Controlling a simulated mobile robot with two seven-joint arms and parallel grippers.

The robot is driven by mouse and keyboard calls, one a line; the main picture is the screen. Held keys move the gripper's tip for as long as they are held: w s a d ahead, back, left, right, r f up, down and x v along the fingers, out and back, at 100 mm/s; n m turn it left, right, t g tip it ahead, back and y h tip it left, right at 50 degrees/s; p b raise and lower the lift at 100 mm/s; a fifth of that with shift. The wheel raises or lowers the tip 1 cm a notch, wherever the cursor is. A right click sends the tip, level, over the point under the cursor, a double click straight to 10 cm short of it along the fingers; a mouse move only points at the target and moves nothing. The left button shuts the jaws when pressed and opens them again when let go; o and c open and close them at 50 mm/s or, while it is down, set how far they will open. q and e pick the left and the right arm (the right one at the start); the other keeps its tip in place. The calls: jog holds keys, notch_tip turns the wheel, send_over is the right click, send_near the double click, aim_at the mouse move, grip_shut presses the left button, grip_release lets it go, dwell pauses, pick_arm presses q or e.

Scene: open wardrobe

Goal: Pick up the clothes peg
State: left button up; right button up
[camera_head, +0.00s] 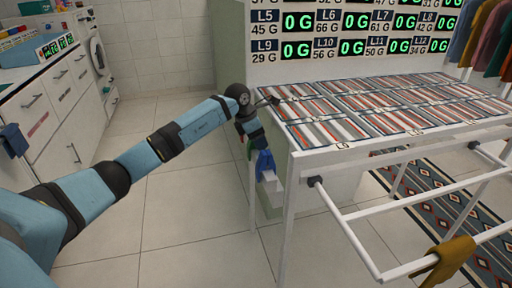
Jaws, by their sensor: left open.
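I cannot make out a clothes peg for sure anywhere in the head view. My left arm reaches in from the left, and its wrist bends down beside the left edge of the white striped-top table (343,150). My left gripper (257,150) is open beside that edge, small and hard to make out. A blue piece (264,163) and a bit of green show close to it; I cannot tell whether they touch the gripper. A small dark piece (269,99) shows at the table's back left corner, too small to identify. My right gripper is out of view.
White rails (345,228) stick out at the table's front, with a mustard cloth (447,259) over one. A patterned rug (440,200) lies beneath. Drawers (50,130) and a washing machine (97,55) stand at left. Tiled floor (190,235) between is clear.

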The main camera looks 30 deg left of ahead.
pick_arm(q)
jog(key=shift+r, duration=0.1)
jog(key=c, duration=1)
